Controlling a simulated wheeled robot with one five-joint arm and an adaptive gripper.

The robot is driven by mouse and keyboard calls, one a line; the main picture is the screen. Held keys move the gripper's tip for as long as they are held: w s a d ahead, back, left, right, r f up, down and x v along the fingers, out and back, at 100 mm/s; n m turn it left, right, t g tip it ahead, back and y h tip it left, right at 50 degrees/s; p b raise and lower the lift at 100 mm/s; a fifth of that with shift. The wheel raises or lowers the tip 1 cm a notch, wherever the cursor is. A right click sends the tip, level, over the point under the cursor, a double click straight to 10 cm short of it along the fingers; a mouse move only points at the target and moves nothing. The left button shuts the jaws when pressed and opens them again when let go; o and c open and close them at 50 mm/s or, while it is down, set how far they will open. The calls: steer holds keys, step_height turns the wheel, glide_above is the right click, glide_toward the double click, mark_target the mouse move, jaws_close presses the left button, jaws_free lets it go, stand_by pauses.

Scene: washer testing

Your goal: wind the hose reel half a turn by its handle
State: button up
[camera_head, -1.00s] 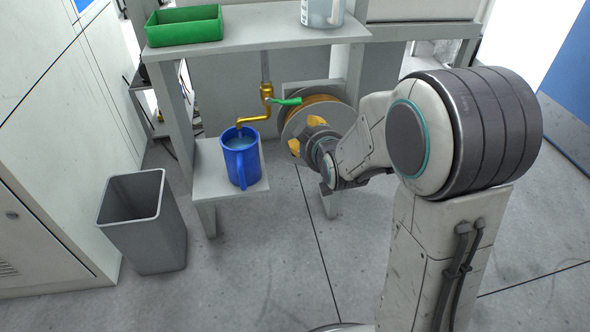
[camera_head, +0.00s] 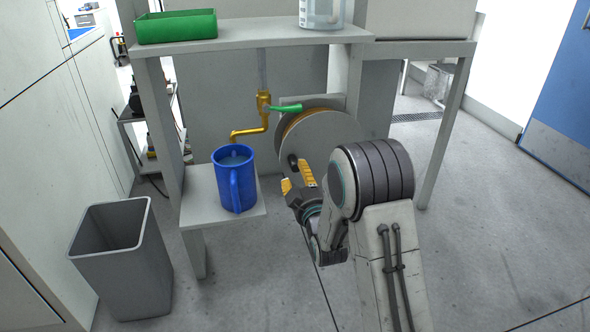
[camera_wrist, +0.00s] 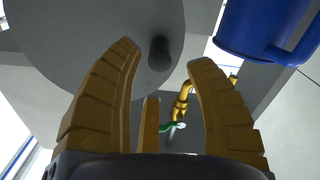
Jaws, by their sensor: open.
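The hose reel (camera_head: 325,143) is a grey disc with a yellowish hose behind it, fixed under the shelf. Its dark handle knob (camera_head: 293,161) sticks out from the disc's left side. In the wrist view the knob (camera_wrist: 160,54) shows against the grey disc (camera_wrist: 90,30), ahead of and between my fingers. My gripper (camera_head: 296,178) is just below the knob in the head view. Its yellow fingers stand wide apart in the wrist view (camera_wrist: 165,65), with nothing between them. I cannot tell the exact gap to the knob.
A blue mug (camera_head: 235,180) stands on a low grey stand (camera_head: 200,212), under a brass tap (camera_head: 262,115) with a green lever (camera_head: 286,108). A grey bin (camera_head: 125,270) is at the left. A green tray (camera_head: 176,27) sits on the shelf above. Floor at right is clear.

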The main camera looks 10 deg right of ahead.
mark_target(297, 169)
steer(key=shift+w+b, duration=0.5)
steer(key=shift+w, duration=2.25)
jaws_close()
